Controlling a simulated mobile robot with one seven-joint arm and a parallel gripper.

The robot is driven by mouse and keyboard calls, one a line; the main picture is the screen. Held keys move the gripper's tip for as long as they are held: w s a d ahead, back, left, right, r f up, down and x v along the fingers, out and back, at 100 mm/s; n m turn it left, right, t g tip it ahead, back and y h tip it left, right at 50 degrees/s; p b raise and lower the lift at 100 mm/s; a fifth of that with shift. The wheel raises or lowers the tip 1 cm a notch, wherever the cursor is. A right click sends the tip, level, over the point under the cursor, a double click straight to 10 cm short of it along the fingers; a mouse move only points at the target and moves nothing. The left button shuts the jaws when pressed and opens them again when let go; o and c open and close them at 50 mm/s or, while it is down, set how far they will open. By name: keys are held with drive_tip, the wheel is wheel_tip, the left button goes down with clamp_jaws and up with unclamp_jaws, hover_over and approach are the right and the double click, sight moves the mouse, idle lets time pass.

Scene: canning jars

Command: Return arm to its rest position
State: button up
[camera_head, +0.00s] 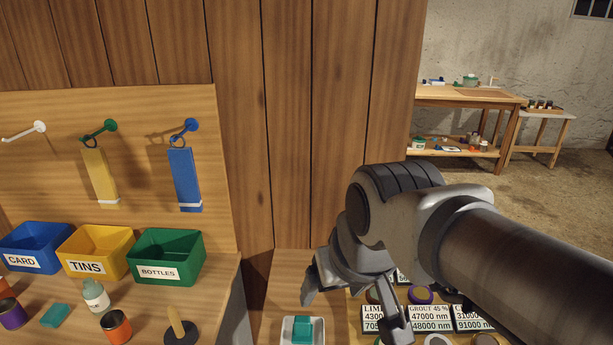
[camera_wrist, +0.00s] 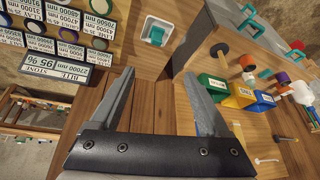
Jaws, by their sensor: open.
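My gripper (camera_head: 350,308) hangs at the end of my arm, pointing down, above the light wooden bench at the bottom middle of the head view. Its two fingers are spread apart. In the wrist view my gripper (camera_wrist: 160,76) is open with nothing between its fingers. The teal block (camera_head: 302,332) lies in a small white dish below and left of the fingers, apart from them. It also shows in the wrist view (camera_wrist: 156,34). My forearm and wrist hide part of the rack of labelled caps (camera_head: 372,331).
Blue (camera_head: 35,243), yellow (camera_head: 97,252) and green (camera_head: 167,257) bins stand on the left bench. A bottle (camera_head: 95,295), tins and a spindle (camera_head: 180,328) stand before them. Tags hang on pegs above. A plank wall rises behind my gripper. A far table (camera_head: 470,95) stands right.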

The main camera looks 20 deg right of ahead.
drive_tip(key=shift+s+d+r+t, duration=0.1)
drive_tip(key=shift+s+t, duration=0.05)
drive_tip(key=shift+s, duration=0.45)
drive_tip(key=shift+s+r+t, duration=0.1)
drive_tip(key=shift+s+t, duration=0.05)
drive_tip(key=shift+s, duration=0.45)
idle(0.5)
